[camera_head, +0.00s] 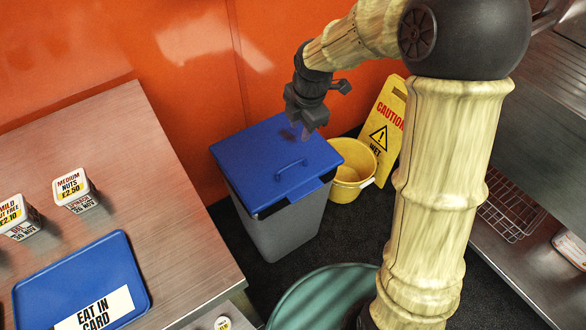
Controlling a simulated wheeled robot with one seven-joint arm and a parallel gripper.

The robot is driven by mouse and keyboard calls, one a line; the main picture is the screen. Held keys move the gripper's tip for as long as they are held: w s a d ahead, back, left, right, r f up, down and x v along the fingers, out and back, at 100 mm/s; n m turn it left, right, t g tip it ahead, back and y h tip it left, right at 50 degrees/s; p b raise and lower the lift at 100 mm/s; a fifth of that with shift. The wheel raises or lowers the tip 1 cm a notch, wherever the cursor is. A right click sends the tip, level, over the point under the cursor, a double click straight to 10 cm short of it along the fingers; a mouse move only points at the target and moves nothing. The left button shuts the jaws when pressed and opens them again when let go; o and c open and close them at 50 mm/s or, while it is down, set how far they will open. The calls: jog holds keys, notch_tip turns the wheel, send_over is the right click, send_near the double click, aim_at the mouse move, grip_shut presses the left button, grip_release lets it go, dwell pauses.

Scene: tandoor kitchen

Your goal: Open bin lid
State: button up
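The bin (279,228) is a grey box standing on the dark floor beside the counter. Its blue lid (262,158) lies on top, with a blue bar handle (291,169) near its front edge. A dark gap shows under the lid's front edge, and I cannot tell whether the lid is slightly raised. My gripper (305,132) hangs over the far right part of the lid, pointing down, behind the handle. Its fingertips are small and partly blurred against the lid, so I cannot tell their opening or whether they touch it.
A yellow bucket (349,188) and a yellow caution sign (386,128) stand right of the bin. A counter (150,190) with a blue tray (30,292) and price-labelled tubs (74,190) is at left. An orange wall (110,50) rises behind. A wire rack (512,205) lies at right.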

aim_at(292, 164)
dwell(0.3)
jog(key=w+f+b, duration=0.1)
jog(key=f, duration=0.4)
jog(key=a+f+b, duration=0.1)
jog(key=f+b, duration=0.1)
jog(key=f, duration=0.4)
jog(key=w+a+f+b, duration=0.1)
jog(key=f, duration=0.5)
jog(key=shift+w, duration=0.35)
grip_shut()
